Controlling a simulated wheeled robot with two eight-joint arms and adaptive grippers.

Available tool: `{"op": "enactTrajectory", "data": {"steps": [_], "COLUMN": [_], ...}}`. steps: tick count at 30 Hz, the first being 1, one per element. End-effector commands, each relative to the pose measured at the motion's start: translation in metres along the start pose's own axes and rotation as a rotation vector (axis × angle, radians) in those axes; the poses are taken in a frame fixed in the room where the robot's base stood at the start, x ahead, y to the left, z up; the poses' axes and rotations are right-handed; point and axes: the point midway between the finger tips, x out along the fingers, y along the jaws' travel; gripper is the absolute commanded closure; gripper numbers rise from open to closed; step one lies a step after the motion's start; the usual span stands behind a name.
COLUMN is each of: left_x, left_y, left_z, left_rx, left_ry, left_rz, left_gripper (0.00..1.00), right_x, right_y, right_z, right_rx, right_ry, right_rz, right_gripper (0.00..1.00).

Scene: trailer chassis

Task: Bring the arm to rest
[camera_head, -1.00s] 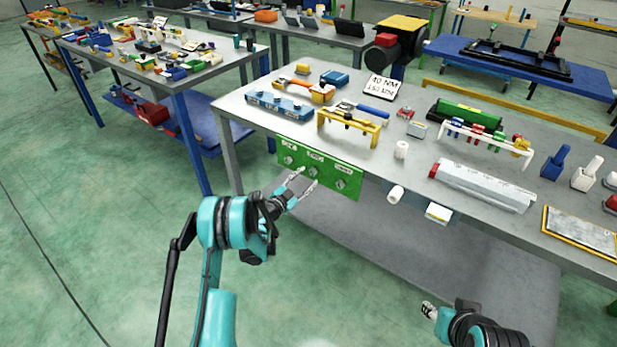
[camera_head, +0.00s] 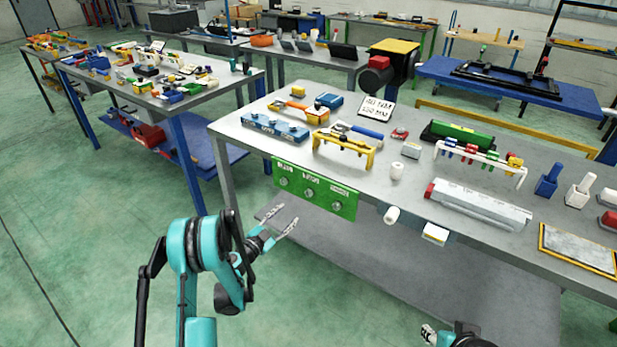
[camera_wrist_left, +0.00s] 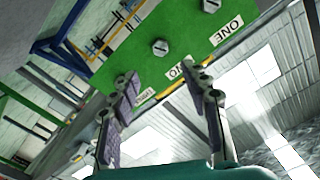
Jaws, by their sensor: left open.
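My left arm (camera_head: 205,255) comes in from the left, bent at the elbow. Its gripper (camera_head: 283,215) is open and empty, in front of the workbench and just below the green panel (camera_head: 314,190) on the bench's front edge.
The grey workbench (camera_head: 290,155) carries several tools, including a yellow-handled rack (camera_head: 344,150) and a grey box (camera_head: 480,205). A second table (camera_head: 200,98) stands behind left. The green floor (camera_head: 90,250) at left is clear.

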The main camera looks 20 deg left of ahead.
Motion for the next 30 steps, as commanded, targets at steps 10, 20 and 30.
{"op": "enactTrajectory", "data": {"steps": [10, 20, 30], "left_x": [0.011, -0.02, -0.12], "left_y": [0.005, 0.039, 0.085], "left_z": [-0.052, -0.161, -0.23], "left_rx": [-0.089, -0.305, -0.483], "left_ry": [-0.068, -0.327, -0.65], "left_rz": [0.099, 0.264, 0.262], "left_gripper": [0.53, 0.53, 0.53], "right_x": [0.0, 0.0, 0.0], "right_y": [0.0, 0.0, 0.0], "right_z": [0.0, 0.0, 0.0], "right_rx": [0.0, 0.0, 0.0], "right_ry": [0.0, 0.0, 0.0], "right_rz": [0.0, 0.0, 0.0], "right_gripper": [0.6, 0.6, 0.6]}}
